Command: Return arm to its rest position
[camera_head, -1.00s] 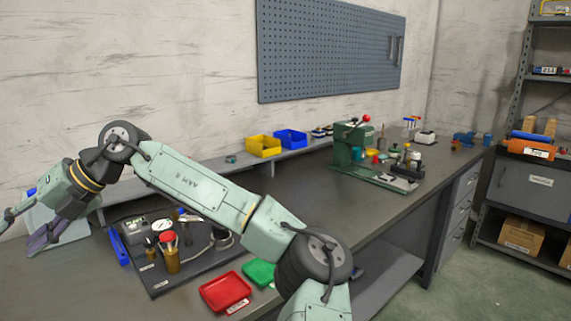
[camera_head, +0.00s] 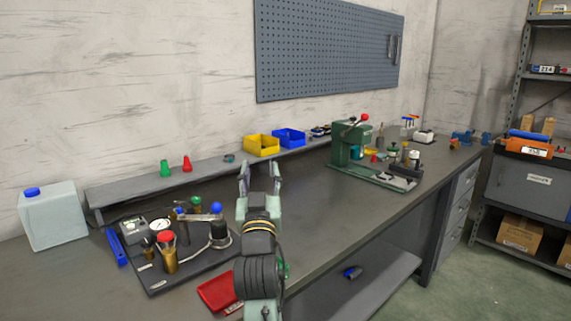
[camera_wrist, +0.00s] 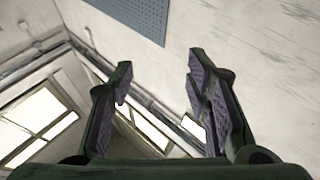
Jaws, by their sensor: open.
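My gripper (camera_head: 260,176) is open and empty in the head view. It points up and away above the front part of the workbench, with my folded arm below it. In the wrist view, its two fingers (camera_wrist: 158,85) stand well apart with nothing between them. Past them show the wall, part of the pegboard and bright windows, so the gripper faces upward. My arm hides part of the bench and most of the green tray's place by the red tray (camera_head: 217,293).
A black board (camera_head: 160,285) with a gauge and brass fittings lies left of my arm. A white jug (camera_head: 52,215) stands far left. Yellow (camera_head: 262,145) and blue (camera_head: 289,138) bins sit on the back shelf. A green press (camera_head: 345,145) stands right. The bench middle is clear.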

